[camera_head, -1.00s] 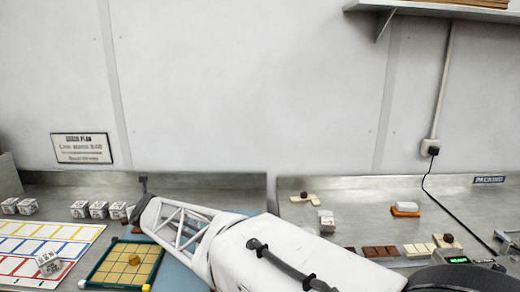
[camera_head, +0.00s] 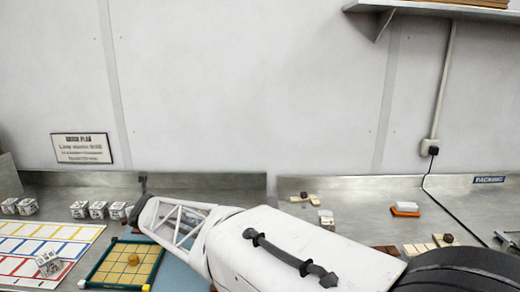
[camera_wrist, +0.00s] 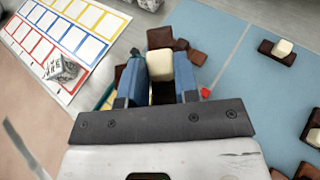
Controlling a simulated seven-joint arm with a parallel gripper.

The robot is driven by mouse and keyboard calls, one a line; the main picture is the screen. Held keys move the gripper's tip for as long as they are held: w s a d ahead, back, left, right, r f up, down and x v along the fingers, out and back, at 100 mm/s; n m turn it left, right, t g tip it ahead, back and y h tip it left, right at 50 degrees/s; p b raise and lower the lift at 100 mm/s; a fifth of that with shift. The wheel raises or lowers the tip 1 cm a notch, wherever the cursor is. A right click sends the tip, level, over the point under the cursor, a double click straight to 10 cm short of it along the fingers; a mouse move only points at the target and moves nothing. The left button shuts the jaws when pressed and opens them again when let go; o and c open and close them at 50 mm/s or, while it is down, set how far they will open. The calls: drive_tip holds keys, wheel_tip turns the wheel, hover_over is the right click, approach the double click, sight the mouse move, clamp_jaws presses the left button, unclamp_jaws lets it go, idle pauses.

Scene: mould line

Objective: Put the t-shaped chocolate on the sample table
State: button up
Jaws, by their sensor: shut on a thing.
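My gripper (camera_wrist: 161,82) shows in the wrist view with its two blue fingers shut on a chocolate piece (camera_wrist: 160,66). The piece has a cream block between the fingertips and dark brown parts around it. The fingers hide part of it, so I cannot tell its full shape or whether it is lifted. More dark brown blocks (camera_wrist: 197,57) lie close beside the right fingertip. In the head view my arm hides the gripper and the held piece. I cannot tell which surface is the sample table.
A blue surface (camera_wrist: 235,90) carries separate brown and cream pieces (camera_wrist: 281,48). A card with coloured squares (camera_head: 40,245) lies left, with white printed cubes (camera_head: 98,210) behind it. A yellow gridded tray (camera_head: 125,262) stands left of my arm.

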drive_tip(key=w+d+m+t+h, duration=0.1)
drive_tip(key=w+d, duration=0.5)
drive_tip(key=d, duration=1.2)
drive_tip(key=w+d+m+t+h, duration=0.1)
drive_tip(key=w+d+m+h, duration=0.3)
drive_tip(key=d, duration=1.4)
drive_tip(key=w+d+m+t+h, duration=0.1)
drive_tip(key=w+d, duration=0.8)
drive_tip(key=d, duration=1)
drive_tip(key=shift+w+m+h, duration=0.15)
drive_tip(key=shift+m+h, duration=0.75)
drive_tip(key=shift+h, duration=0.3)
drive_tip(key=shift+a, duration=0.1)
